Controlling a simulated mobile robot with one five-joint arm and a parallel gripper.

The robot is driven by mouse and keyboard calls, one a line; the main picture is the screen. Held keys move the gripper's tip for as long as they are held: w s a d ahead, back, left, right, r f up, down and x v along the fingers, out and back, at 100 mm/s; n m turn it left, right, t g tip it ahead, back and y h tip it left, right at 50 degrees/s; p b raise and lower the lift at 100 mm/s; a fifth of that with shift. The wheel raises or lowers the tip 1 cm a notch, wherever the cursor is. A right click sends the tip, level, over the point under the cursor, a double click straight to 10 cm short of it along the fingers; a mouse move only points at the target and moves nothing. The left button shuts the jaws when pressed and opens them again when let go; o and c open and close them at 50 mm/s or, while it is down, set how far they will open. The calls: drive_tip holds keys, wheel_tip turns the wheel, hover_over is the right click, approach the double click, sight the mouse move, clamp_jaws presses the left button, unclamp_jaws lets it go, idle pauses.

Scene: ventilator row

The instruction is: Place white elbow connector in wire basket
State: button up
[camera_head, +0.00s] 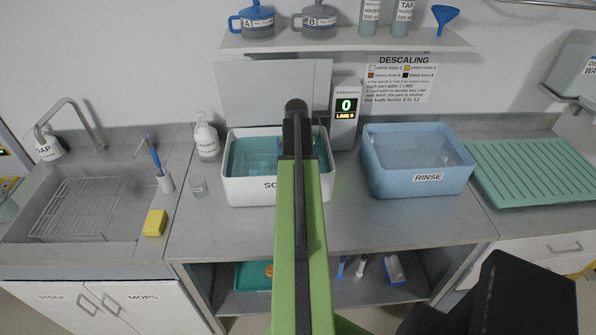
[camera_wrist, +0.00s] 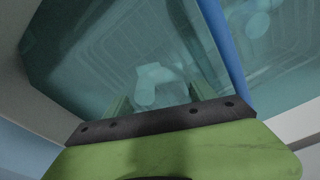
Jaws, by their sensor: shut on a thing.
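In the wrist view my gripper (camera_wrist: 160,97) reaches down into teal liquid. It is shut on a pale elbow-shaped piece, the white elbow connector (camera_wrist: 152,76), which looks teal through the liquid. In the head view my arm reaches over the white soak bath (camera_head: 240,190), and the arm's end hides the gripper and the connector. Thin wire lines of a wire basket (camera_wrist: 88,38) show blurred through the liquid beside the connector. I cannot tell whether the connector touches the wires.
A blue rinse tub (camera_head: 418,185) stands right of the bath, and a green drain mat (camera_head: 535,172) lies farther right. A counter display (camera_head: 346,107) reading 0 stands behind. A sink with a wire rack (camera_head: 75,208) and a yellow sponge (camera_head: 154,222) are at left.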

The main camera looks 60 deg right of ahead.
drive_tip(key=shift+f, duration=0.85)
drive_tip(key=shift+r, duration=0.25)
drive_tip(key=shift+f, duration=0.25)
drive_tip(key=o, duration=1)
drive_tip(key=shift+r, duration=0.1)
drive_tip(key=shift+o, duration=0.2)
wheel_tip(320, 180, up, 12)
drive_tip(key=a+p, duration=0.1)
drive_tip(key=p, duration=1.1)
drive_tip(key=shift+s+a, duration=0.2)
drive_tip(key=shift+r, duration=0.1)
